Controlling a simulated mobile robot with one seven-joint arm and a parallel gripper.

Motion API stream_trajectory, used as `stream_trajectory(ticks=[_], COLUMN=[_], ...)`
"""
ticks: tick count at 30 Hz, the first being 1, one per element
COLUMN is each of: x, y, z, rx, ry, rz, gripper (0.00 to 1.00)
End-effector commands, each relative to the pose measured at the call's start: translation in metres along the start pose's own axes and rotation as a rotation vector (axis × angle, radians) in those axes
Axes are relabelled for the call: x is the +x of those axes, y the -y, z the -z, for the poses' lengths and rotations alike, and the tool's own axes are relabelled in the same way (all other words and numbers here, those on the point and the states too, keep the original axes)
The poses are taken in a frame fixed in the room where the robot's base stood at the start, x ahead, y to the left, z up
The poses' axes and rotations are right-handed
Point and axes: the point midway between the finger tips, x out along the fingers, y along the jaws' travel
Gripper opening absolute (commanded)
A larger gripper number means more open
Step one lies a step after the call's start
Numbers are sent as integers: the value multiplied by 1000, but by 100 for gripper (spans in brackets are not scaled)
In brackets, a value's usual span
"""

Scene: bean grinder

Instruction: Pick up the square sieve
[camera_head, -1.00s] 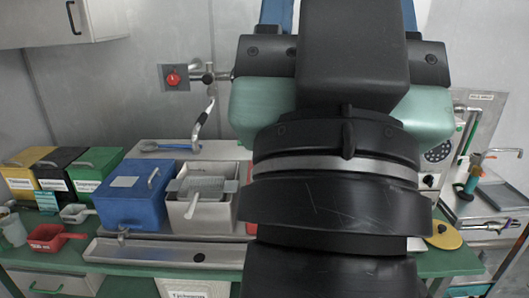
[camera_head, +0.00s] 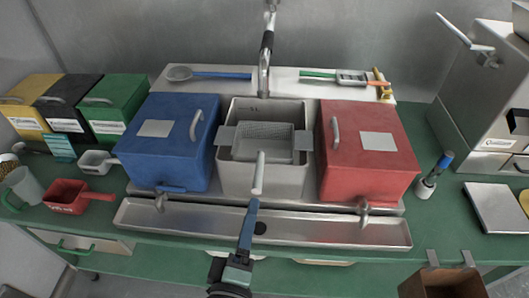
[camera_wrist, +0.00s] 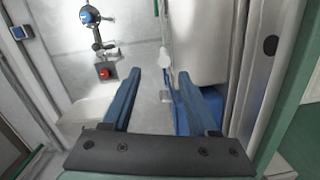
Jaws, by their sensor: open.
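The square sieve (camera_head: 264,141) is a grey mesh basket with flat side tabs, resting across the open sink basin (camera_head: 235,180) at the centre of the head view. Its pale handle (camera_head: 259,172) sticks out toward me. My gripper (camera_head: 252,206) is in front of the sink, with its blue fingers reaching up to near the handle's end. I cannot tell from this view whether they touch it. In the wrist view the two blue fingers (camera_wrist: 160,78) are spread apart with nothing clearly between them. The sieve is not clearly seen there.
A blue box (camera_head: 165,160) stands left of the basin and a red box (camera_head: 368,170) right. A tap (camera_head: 265,60) rises behind it. A metal trough (camera_head: 300,228) runs in front. A brush (camera_head: 435,175) stands at right.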

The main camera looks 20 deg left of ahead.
Motion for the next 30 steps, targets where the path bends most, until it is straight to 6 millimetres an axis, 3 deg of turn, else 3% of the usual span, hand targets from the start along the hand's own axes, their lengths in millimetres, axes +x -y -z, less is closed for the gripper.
stream_trajectory(ticks=[4, 13, 23, 30], x=[8, 58, 82, 115], y=[6, 6, 6, 6], z=[2, 2, 2, 2], rx=[-27, -23, -21, -20], ry=[-8, -5, -5, -4], rz=[12, 12, 11, 11], gripper=[60, 60, 60, 60])
